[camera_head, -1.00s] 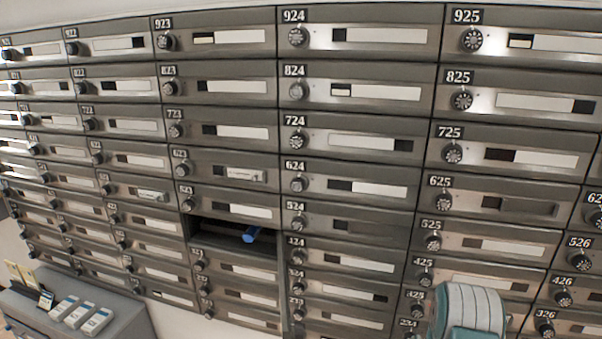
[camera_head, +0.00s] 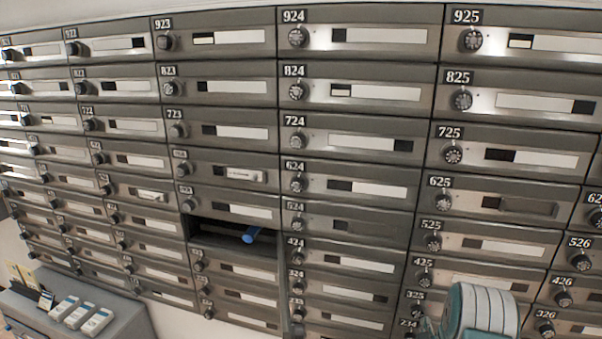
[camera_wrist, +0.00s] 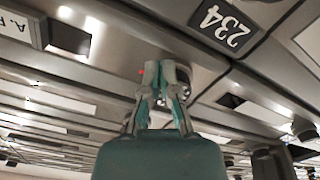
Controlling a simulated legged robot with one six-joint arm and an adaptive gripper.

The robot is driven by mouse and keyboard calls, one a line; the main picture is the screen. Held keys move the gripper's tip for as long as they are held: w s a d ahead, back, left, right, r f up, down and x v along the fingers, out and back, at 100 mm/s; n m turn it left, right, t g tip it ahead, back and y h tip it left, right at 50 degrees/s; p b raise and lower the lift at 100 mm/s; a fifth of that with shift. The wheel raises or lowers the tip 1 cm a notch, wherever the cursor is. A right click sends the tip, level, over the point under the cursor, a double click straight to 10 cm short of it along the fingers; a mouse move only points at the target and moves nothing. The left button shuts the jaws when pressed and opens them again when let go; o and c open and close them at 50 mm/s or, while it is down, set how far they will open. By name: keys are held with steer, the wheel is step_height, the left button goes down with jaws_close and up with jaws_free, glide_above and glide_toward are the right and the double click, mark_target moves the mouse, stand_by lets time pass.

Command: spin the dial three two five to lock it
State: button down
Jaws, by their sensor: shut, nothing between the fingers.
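The dial of box 325 (camera_head: 418,311) shows at the lower right in the head view, below its number plate (camera_head: 416,295). My pale and teal arm end stands just right of it and covers much of that box's front. In the wrist view my gripper (camera_wrist: 161,74) is shut and empty, its fingertips close together near the box fronts. I cannot tell whether the fingertips touch a dial.
Closed boxes with dials surround the spot, among them box 425 (camera_head: 470,272). An open compartment (camera_head: 205,235) with a blue roll (camera_head: 251,234) is at the middle. A grey cabinet (camera_head: 120,320) with small white packs stands at the lower left.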

steer(key=shift+w+a+r, duration=0.2)
steer(key=shift+a+r, duration=0.05)
stand_by(1.0)
steer(key=shift+a+f, duration=0.25)
steer(key=shift+a, duration=0.05)
steer(key=shift+w+a+f, duration=0.1)
steer(key=shift+a+f, duration=0.1)
steer(key=shift+a, duration=0.05)
steer(key=shift+w+a+f, duration=0.1)
steer(key=shift+w+a, duration=0.05)
steer(key=shift+a, duration=0.25)
stand_by(0.5)
steer(key=shift+f, duration=0.15)
steer(key=shift+f, duration=0.3)
steer(key=v, duration=0.6)
